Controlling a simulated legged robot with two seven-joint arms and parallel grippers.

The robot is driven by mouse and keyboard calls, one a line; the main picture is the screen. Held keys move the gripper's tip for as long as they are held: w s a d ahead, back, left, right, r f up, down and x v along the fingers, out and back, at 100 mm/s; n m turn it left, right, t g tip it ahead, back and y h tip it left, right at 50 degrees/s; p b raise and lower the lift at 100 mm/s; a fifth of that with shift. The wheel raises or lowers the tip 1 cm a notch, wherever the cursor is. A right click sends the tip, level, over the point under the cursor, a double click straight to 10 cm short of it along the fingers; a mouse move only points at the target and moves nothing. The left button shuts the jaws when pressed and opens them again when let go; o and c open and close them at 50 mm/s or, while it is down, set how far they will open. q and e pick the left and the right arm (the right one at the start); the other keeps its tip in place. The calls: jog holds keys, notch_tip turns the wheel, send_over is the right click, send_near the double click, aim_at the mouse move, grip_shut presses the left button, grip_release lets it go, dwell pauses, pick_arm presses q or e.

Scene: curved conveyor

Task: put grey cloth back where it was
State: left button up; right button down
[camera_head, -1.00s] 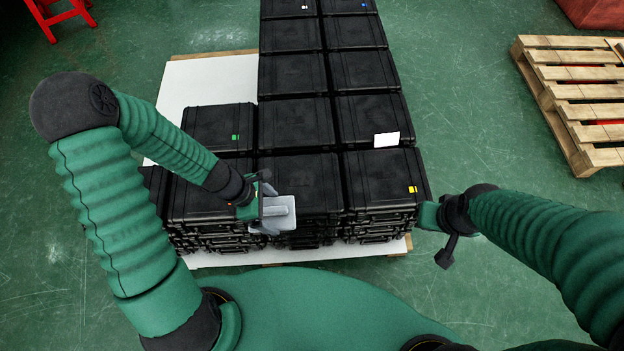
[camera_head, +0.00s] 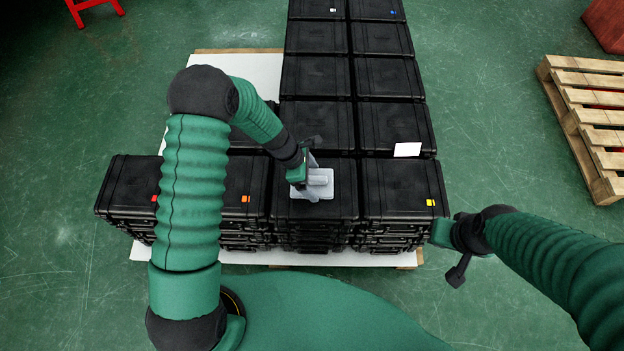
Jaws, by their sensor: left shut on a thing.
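The grey cloth (camera_head: 322,186) is at the front middle stack of black cases, over the top of a black case (camera_head: 290,207). My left gripper (camera_head: 312,178) is shut on the grey cloth. I cannot tell whether the cloth touches the case lid. My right gripper (camera_head: 449,245) is at the right, beside the front right stack and apart from it. Its fingers are too unclear to tell whether they are open.
Stacks of black cases (camera_head: 388,127) stand on a white-topped pallet (camera_head: 262,70). A white card (camera_head: 407,149) lies on the right row. A wooden pallet (camera_head: 590,78) lies at the right. A red object (camera_head: 97,5) is at the top left.

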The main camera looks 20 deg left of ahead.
pick_arm(q)
jog(key=o, duration=0.8)
jog(key=shift+d, duration=0.15)
jog(key=shift+c, duration=0.2)
jog(key=shift+o, duration=0.8)
jog(key=shift+d, duration=0.15)
jog(key=shift+a+r, duration=0.15)
jog(key=shift+a, duration=0.05)
jog(key=p+v, duration=0.4)
jog(key=v, duration=0.7)
jog(key=shift+s+r, duration=0.1)
jog(key=shift+r, duration=0.25)
jog(key=s+r+m+t+y, duration=0.1)
jog(key=s+r+m+y, duration=0.1)
jog(key=s+r+m, duration=0.65)
jog(key=s+r+m+t+y, duration=0.15)
jog(key=s+m, duration=0.35)
jog(key=m, duration=0.8)
notch_tip(320, 180, up, 17)
jog(key=a+g+p, duration=0.1)
jog(key=p, duration=1.6)
jog(key=shift+r+y, duration=0.25)
jog(key=shift+y, duration=0.2)
pick_arm(e)
jog(key=w+v, duration=0.2)
jog(key=v, duration=0.8)
jog(key=w+r+v, duration=0.1)
jog(key=w+v, duration=0.1)
jog(key=v, duration=0.8)
jog(key=shift+w+d+r, duration=0.2)
